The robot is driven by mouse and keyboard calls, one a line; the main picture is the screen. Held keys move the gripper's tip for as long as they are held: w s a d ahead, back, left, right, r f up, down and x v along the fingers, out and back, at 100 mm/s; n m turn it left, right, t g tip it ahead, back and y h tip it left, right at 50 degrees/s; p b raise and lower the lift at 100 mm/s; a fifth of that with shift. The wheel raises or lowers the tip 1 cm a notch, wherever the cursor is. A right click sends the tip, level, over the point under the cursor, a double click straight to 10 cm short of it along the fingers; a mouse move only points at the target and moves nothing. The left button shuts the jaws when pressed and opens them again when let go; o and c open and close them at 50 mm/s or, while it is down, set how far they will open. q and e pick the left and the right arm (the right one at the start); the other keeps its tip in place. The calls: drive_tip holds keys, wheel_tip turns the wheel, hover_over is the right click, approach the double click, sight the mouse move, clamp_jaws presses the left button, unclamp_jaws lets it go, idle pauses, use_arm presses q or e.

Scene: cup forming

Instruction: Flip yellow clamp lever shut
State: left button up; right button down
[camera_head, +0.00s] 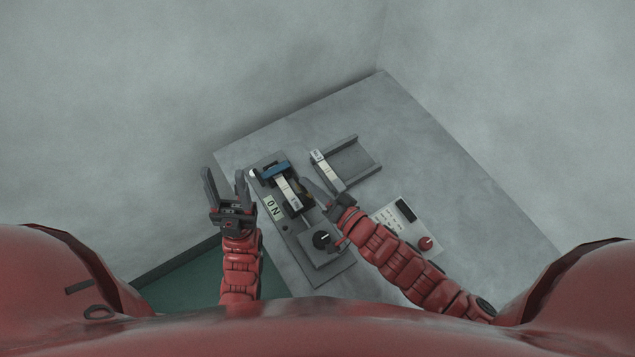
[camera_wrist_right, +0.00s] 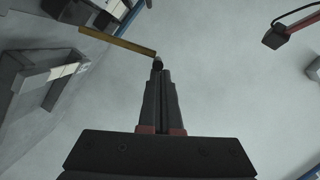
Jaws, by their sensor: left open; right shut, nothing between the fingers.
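The yellow clamp lever (camera_wrist_right: 118,42) shows in the right wrist view as a long bar slanting from the upper left to the fingertips. In the head view it is mostly hidden beside the dark machine (camera_head: 295,230). My right gripper (camera_head: 304,184) is shut and empty, at the right side of the machine. In the wrist view its fingertips (camera_wrist_right: 158,66) are at the lever's free end; I cannot tell if they touch. My left gripper (camera_head: 223,171) is open and empty, left of the machine's blue block (camera_head: 274,170).
The grey table (camera_head: 440,170) bears a tray-like holder (camera_head: 356,160) with a pale strip behind my right gripper. A black knob (camera_head: 321,239) is at the machine's near end. The table's right side is clear.

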drive_tip(key=shift+s+a+f+n+h+b, duration=0.2)
drive_tip(key=shift+s+a+n+b, duration=0.15)
drive_tip(key=shift+a+n+b, duration=0.15)
drive_tip(key=shift+s+a+f+n+h+b, duration=0.15)
drive_tip(key=shift+s+a+n+b, duration=0.15)
drive_tip(key=shift+a+n+b, duration=0.25)
drive_tip(key=shift+d, duration=0.1)
drive_tip(key=shift+s+d+r, duration=0.1)
drive_tip(key=shift+s+d, duration=0.05)
drive_tip(key=shift+d, duration=0.1)
drive_tip(key=p+v, duration=0.8)
drive_tip(key=v, duration=0.8)
drive_tip(key=shift+s+d, duration=0.2)
drive_tip(key=shift+s, duration=0.15)
